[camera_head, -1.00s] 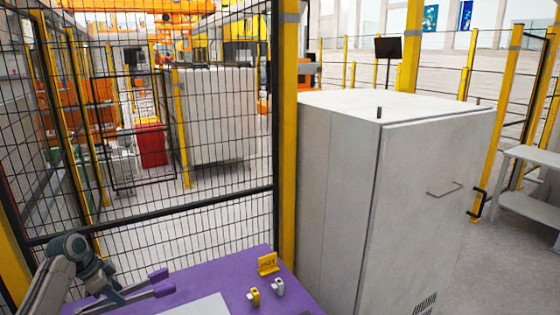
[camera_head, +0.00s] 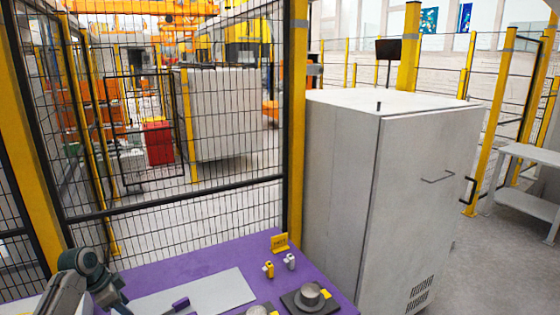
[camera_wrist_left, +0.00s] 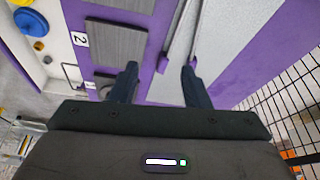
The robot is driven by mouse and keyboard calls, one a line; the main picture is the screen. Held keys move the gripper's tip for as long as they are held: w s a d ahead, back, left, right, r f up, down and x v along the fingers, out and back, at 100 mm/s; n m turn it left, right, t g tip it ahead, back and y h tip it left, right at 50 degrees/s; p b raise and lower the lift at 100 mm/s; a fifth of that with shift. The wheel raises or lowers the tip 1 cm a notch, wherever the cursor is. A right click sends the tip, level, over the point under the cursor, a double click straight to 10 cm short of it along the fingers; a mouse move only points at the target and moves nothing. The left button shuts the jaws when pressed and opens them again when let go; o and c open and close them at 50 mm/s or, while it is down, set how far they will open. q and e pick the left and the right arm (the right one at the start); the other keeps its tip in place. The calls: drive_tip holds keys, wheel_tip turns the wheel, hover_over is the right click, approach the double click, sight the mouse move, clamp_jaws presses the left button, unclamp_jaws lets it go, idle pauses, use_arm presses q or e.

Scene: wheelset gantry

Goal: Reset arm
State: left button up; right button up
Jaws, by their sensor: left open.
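My left arm (camera_head: 92,272) comes in at the lower left of the head view, over the purple table (camera_head: 185,261); its gripper is partly cut off by the bottom edge. In the left wrist view my left gripper (camera_wrist_left: 160,70) has its two dark fingers spread apart, with no object seen held between them. Beyond the fingers are a light grey plate (camera_wrist_left: 225,42) on the purple surface and thin grey bars with purple ends (camera_wrist_left: 163,62). My right gripper is not in view.
A metal round part on a dark plate (camera_head: 309,297) stands at the table's front right. A yellow sign (camera_head: 279,242) and small yellow and white pieces (camera_head: 268,269) stand behind it. A mesh fence (camera_head: 180,212) and a tall grey cabinet (camera_head: 420,190) border the table.

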use_arm(q)
drive_tip(key=s+d+f+n+y, duration=0.1)
drive_tip(key=s+d+f+n, duration=0.1)
drive_tip(key=s+d+f, duration=0.6)
drive_tip(key=s+d+f+n+y, duration=0.1)
drive_tip(key=s+d+f, duration=0.4)
drive_tip(key=s, duration=0.5)
drive_tip(key=s+d+r+n+t+y, duration=0.1)
drive_tip(key=s+d+r+n, duration=0.2)
drive_tip(key=s, duration=0.7)
drive_tip(key=s+d+r+n+y, duration=0.1)
drive_tip(key=s+d+r+n, duration=0.25)
drive_tip(key=s, duration=0.65)
wheel_tip(320, 180, down, 35)
drive_tip(key=a+g+b, duration=0.1)
drive_tip(key=a+b, duration=0.2)
drive_tip(key=b, duration=0.2)
drive_tip(key=s+f+b, duration=0.2)
drive_tip(key=s+f, duration=0.7)
drive_tip(key=f, duration=0.3)
drive_tip(key=s+a+f+g+b, duration=0.1)
drive_tip(key=s+f+b, duration=0.2)
drive_tip(key=s+f, duration=0.6)
wheel_tip(320, 180, down, 4)
drive_tip(key=shift+s+r, duration=0.2)
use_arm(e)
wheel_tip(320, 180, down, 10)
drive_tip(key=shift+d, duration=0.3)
